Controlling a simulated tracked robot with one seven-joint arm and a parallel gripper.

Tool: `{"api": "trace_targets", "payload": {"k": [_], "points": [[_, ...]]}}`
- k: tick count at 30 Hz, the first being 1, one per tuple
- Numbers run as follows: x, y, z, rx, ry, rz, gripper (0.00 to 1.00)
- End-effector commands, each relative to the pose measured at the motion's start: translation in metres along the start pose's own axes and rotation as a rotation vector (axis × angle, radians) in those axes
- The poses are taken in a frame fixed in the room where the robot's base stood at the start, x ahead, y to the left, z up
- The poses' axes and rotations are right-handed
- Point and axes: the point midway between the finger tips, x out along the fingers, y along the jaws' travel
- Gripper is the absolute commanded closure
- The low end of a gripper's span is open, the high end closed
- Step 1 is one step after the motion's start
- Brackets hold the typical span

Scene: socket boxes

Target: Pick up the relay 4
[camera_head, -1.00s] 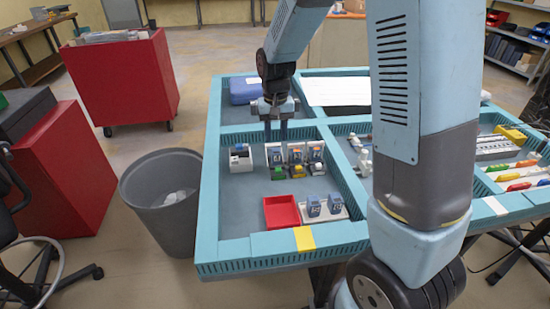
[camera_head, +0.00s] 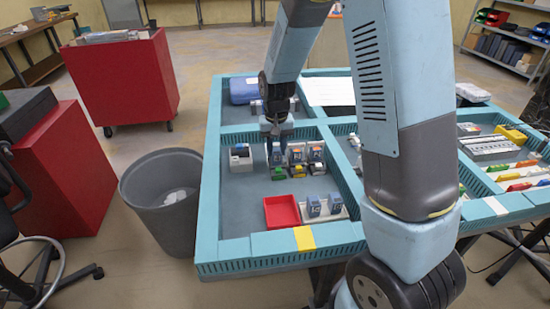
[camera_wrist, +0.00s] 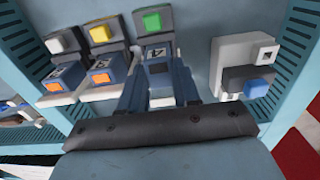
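Relay 4 is a small blue block with a white label reading 4 and a green patch (camera_wrist: 157,57). It sits in a socket with a green lever (camera_wrist: 153,20). In the head view the relay (camera_head: 276,158) stands leftmost of a row of socketed relays, partly hidden by my gripper (camera_head: 276,148). In the wrist view my gripper's fingers (camera_wrist: 158,88) come down on either side of the relay, apart from each other. Whether they touch its sides is hard to tell.
Two socketed relays with orange patches (camera_wrist: 101,78) (camera_wrist: 56,84) stand beside relay 4. A white and dark-grey unit (camera_wrist: 245,70) stands on its other side. A red tray (camera_head: 282,211) and two more blue relays (camera_head: 324,206) lie nearer. Blue slotted walls (camera_head: 222,195) bound the compartment.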

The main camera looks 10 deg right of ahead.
Motion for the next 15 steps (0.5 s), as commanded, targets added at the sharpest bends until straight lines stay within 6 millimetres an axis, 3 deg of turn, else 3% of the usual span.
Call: {"api": "trace_targets", "payload": {"k": [8, 15], "points": [[-0.0003, 0.0001, -0.0001, 0.000, 0.000, 0.000, 1.00], [-0.0006, 0.0002, -0.0002, 0.000, 0.001, 0.000, 1.00]]}}
